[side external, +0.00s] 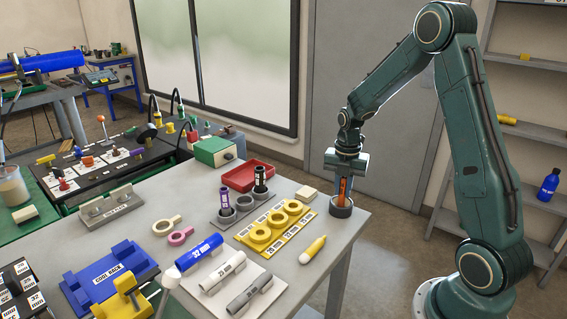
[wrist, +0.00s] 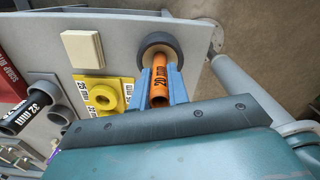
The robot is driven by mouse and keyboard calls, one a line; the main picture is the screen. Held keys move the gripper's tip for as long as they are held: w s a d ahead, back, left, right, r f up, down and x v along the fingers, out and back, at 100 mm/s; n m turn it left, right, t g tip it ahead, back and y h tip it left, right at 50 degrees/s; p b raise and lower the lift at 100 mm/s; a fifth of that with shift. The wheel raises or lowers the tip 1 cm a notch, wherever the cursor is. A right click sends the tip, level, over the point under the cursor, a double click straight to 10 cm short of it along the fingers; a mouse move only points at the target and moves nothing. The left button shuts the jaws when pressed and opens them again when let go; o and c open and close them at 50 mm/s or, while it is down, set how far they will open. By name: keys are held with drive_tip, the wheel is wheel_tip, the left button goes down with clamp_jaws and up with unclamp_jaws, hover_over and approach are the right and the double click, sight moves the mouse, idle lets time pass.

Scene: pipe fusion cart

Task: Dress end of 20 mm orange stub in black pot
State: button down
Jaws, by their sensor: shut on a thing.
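The orange stub (side external: 342,188) stands upright at the table's right corner, its lower end at the black pot (side external: 341,208). My gripper (side external: 345,172) is above the pot and shut on the stub. In the wrist view my blue fingers (wrist: 160,92) grip both sides of the orange stub (wrist: 159,84), which shows a black 20 label. Its far end reaches into the opening of the round black pot (wrist: 158,46). How deep the end sits inside is hidden.
A cream block (side external: 306,194) lies left of the pot. A yellow-and-white marker (side external: 313,250) lies in front. The table edge is close to the pot.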

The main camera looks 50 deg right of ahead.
drive_tip(key=shift+f+m, duration=0.15)
drive_tip(key=shift+m, duration=0.15)
drive_tip(key=shift+m, duration=3.1)
drive_tip(key=n, duration=0.6)
drive_tip(key=shift+r+n, duration=0.2)
drive_tip(key=shift+n, duration=0.2)
drive_tip(key=shift+f+m, duration=0.15)
drive_tip(key=shift+m, duration=3.25)
